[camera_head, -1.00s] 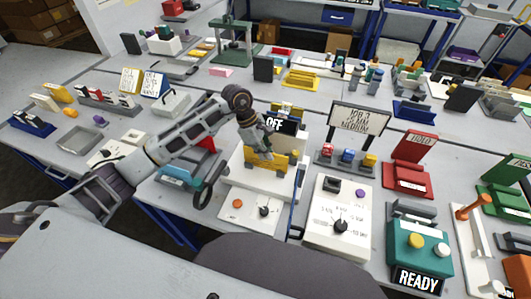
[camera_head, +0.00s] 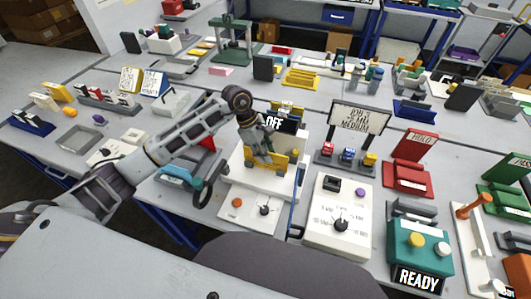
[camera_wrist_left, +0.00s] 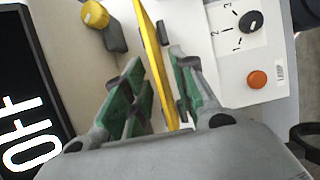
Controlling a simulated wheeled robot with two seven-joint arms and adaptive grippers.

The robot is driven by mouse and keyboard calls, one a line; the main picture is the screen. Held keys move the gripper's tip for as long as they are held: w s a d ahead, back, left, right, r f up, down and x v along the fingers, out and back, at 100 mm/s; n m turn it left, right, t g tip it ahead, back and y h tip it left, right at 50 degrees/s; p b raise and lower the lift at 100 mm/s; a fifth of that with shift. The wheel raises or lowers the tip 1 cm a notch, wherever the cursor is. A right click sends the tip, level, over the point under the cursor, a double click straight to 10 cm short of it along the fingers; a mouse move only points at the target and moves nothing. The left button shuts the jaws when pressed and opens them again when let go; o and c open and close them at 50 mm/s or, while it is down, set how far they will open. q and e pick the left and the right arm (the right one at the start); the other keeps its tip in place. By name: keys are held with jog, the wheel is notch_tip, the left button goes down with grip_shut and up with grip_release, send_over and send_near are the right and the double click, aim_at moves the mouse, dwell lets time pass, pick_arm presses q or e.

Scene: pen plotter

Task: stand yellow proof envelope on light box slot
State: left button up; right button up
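The yellow proof envelope (camera_head: 280,160) stands on edge on the white light box (camera_head: 258,180), next to its dark OFF display (camera_head: 281,124). In the left wrist view the envelope (camera_wrist_left: 152,50) is a thin yellow sheet seen edge-on. My left gripper (camera_head: 264,160) is at the envelope from above. Its green-padded fingers (camera_wrist_left: 166,95) are on either side of the envelope, with narrow gaps beside the sheet, so it looks open around it. The slot under the envelope is hidden. My right gripper is not in view.
A white control panel with a dial (camera_head: 339,218) and a teal READY box (camera_head: 419,248) stand to the right. A job sign (camera_head: 358,118) is behind small coloured blocks. A teal item (camera_head: 180,176) lies left of the light box. The table is crowded.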

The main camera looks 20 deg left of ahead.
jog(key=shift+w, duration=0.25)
pick_arm(q)
jog(key=shift+r, duration=0.15)
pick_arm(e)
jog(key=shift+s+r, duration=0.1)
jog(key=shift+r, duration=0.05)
pick_arm(q)
jog(key=v, duration=0.5)
jog(key=shift+a, duration=0.1)
jog(key=v, duration=0.5)
jog(key=shift+a+r+b, duration=0.15)
jog(key=shift+r+b, duration=0.1)
jog(key=shift+b, duration=0.1)
jog(key=shift+a+r, duration=0.2)
jog(key=shift+r, duration=0.45)
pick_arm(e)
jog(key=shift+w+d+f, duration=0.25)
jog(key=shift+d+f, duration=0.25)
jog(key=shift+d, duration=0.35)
